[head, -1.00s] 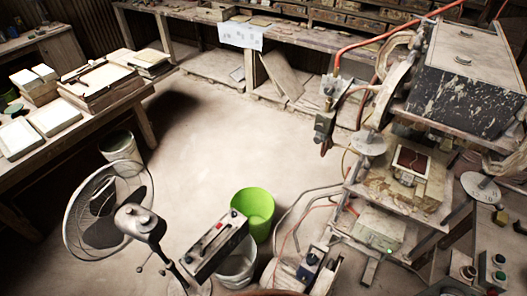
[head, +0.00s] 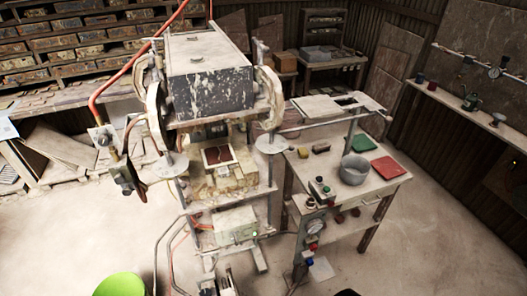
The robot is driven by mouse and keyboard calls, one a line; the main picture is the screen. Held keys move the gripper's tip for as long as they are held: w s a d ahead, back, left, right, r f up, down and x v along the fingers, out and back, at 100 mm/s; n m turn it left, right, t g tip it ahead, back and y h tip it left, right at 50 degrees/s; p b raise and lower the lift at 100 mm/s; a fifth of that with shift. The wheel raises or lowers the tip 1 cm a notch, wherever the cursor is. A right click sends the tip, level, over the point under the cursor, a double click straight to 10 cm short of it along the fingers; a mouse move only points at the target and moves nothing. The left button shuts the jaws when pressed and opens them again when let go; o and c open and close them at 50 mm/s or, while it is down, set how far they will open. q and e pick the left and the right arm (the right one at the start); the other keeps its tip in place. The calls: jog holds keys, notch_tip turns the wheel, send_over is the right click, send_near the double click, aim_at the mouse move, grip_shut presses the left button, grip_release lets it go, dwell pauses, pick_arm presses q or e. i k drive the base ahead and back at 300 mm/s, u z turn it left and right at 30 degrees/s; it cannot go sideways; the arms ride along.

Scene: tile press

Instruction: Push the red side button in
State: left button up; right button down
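The tile press (head: 208,75) stands left of centre, with a dark red tile-like piece (head: 219,156) on its bed. To its right is a work table (head: 352,192). A small control box (head: 320,189) with a green button sits at the table's front left corner. Below it, on the front side of the table, a small red knob or button (head: 313,246) shows under a round gauge (head: 315,227). It is too small to tell whether it is pressed in. Neither of my grippers is in view.
The table holds a grey bucket (head: 353,170), a green slab (head: 363,143) and a red slab (head: 388,168). A bright green bucket (head: 121,285) stands at the lower left. Hoses and cables run on the floor by the press. The floor at right (head: 440,230) is clear.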

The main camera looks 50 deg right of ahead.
aim_at(330, 204)
jog(key=z, duration=2.1)
